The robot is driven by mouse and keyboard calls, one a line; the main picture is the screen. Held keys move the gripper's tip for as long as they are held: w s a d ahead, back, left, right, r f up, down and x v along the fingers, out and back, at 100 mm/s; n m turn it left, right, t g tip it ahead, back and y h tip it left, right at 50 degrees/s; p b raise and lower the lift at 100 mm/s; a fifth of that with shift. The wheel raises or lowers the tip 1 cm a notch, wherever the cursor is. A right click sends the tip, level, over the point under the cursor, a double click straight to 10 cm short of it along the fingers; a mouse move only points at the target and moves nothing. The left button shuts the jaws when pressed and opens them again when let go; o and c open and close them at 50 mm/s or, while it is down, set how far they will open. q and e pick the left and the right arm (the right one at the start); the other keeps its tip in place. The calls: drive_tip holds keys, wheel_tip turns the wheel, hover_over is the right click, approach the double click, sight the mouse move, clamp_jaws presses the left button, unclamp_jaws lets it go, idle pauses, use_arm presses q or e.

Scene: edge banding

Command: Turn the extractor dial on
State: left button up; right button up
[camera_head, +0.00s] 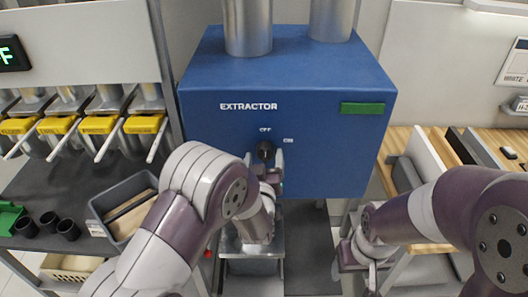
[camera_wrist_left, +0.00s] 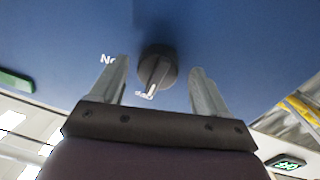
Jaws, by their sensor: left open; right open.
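The blue extractor box (camera_head: 300,92) stands at the centre of the head view, with the labels EXTRACTOR, OFF and ON on its front. Its black dial (camera_head: 265,149) sits below the OFF label, with ON to its upper right. In the left wrist view the dial (camera_wrist_left: 157,66) shows a white pointer mark. My left gripper (camera_head: 264,163) is open at the dial; in the wrist view its fingers stand on both sides of the dial, apart from it. My right gripper (camera_head: 368,278) is at the lower right, away from the box; its fingers are mostly hidden.
A green plate (camera_head: 362,108) is on the box's front at right. Two metal ducts (camera_head: 247,28) rise from its top. At left are yellow-topped dispensers (camera_head: 97,125), a grey bin (camera_head: 119,190) and black cups (camera_head: 48,220). A wooden bench (camera_head: 400,140) stands at right.

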use_arm(q)
drive_tip(key=shift+w, duration=0.2)
drive_tip(key=shift+d, duration=0.15)
drive_tip(key=c, duration=1)
drive_tip(key=shift+c, duration=0.2)
